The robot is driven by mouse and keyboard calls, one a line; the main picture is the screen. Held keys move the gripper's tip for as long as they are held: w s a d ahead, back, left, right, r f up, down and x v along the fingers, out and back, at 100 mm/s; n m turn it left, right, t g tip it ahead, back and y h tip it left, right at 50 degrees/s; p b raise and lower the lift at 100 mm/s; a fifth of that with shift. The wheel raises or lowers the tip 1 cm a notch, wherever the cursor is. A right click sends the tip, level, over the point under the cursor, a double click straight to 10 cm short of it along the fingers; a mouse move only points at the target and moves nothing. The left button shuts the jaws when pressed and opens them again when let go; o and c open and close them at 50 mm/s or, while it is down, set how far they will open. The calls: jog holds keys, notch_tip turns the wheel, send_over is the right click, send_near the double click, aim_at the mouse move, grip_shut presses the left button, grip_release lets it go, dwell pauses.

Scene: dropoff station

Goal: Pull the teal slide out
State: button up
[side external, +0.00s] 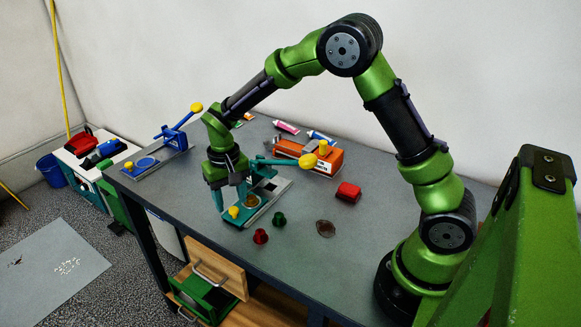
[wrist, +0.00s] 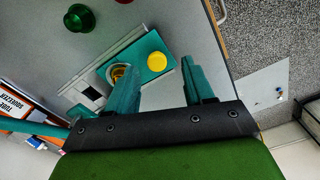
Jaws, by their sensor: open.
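The teal slide (wrist: 138,50) is a flat teal plate with a round yellow knob (wrist: 157,62) on top, at the end of a grey base. In the side view the yellow knob (side external: 234,212) is at the front end of the teal press (side external: 262,196), whose lever ends in a yellow ball. My gripper (wrist: 158,68) is open with teal fingers. In the wrist view the knob appears between the fingertips, with gaps on both sides; I cannot tell the height difference. In the side view my gripper (side external: 230,203) is down over the press, hiding part of it.
A red piece (side external: 260,236) and a green piece (side external: 279,219) stand near the press. A blue press (side external: 158,155) is at the left. The table edge (wrist: 222,42) is close beyond one finger.

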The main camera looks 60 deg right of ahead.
notch_tip(320, 180, up, 14)
jog(key=shift+r, duration=0.15)
dwell(0.3)
jog(key=s+r+t+y, duration=0.1)
jog(key=s+r+t, duration=0.1)
jog(key=s, duration=0.8)
jog(key=s+d+r+t+y, duration=0.1)
jog(key=s+t, duration=0.4)
jog(key=s, duration=0.6)
jog(key=shift+r, duration=0.9)
